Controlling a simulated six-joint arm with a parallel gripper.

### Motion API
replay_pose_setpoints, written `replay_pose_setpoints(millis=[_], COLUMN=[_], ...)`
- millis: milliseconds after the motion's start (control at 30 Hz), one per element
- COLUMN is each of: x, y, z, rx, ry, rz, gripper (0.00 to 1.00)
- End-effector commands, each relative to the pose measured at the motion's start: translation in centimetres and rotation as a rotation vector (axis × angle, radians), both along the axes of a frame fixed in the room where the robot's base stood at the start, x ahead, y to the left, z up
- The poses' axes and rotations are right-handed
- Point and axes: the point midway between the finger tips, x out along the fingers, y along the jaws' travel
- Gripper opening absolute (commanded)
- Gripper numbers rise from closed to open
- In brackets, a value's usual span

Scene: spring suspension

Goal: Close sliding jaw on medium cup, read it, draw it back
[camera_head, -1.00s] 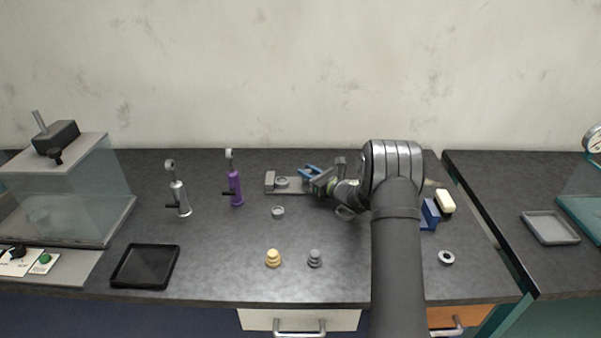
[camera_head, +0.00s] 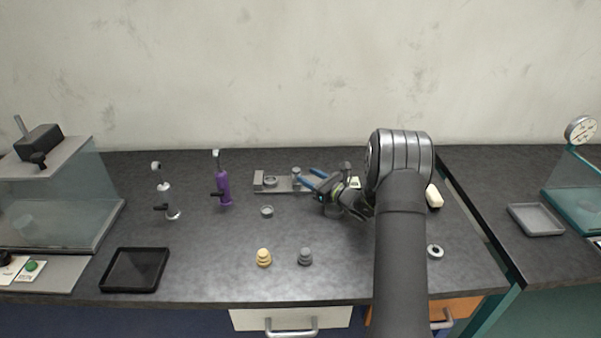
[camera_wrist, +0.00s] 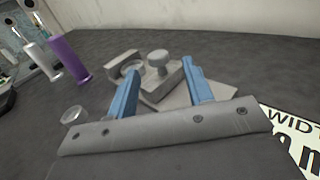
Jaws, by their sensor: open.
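A grey measuring gauge (camera_head: 283,188) lies on the bench, with a fixed jaw (camera_wrist: 122,63) at its left end. A round cup (camera_head: 270,181) sits on it beside the fixed jaw. The sliding jaw (camera_wrist: 164,80) with its round knob (camera_head: 296,172) stands right of the cup; I cannot tell whether they touch. My gripper (camera_head: 308,179), with blue fingers, is open and empty just right of the knob. In the wrist view my gripper (camera_wrist: 166,82) has its fingers apart, with the knob beyond and between them. A small loose cup (camera_head: 267,211) stands in front of the gauge.
A readout panel (camera_wrist: 292,130) reading "WID" is partly cut off in the wrist view. A purple tool (camera_head: 224,188) and a silver one (camera_head: 168,203) stand left. Brass (camera_head: 264,257) and grey (camera_head: 305,256) weights and a black tray (camera_head: 135,269) are in front.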

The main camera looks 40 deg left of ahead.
Motion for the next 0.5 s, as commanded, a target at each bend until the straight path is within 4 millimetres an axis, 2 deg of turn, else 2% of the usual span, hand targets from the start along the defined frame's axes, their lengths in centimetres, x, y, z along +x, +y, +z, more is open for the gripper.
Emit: replay_pose_setpoints(millis=[100,300,500], x=[0.1,0.1,0.1], y=[-3.2,-7.7,-10.6], z=[0.0,0.0,0.0], rx=[-0.001,0.000,0.000], ry=[0.001,0.001,0.000], rz=[-0.003,-0.003,-0.002], gripper=[0.47,0.47,0.47])
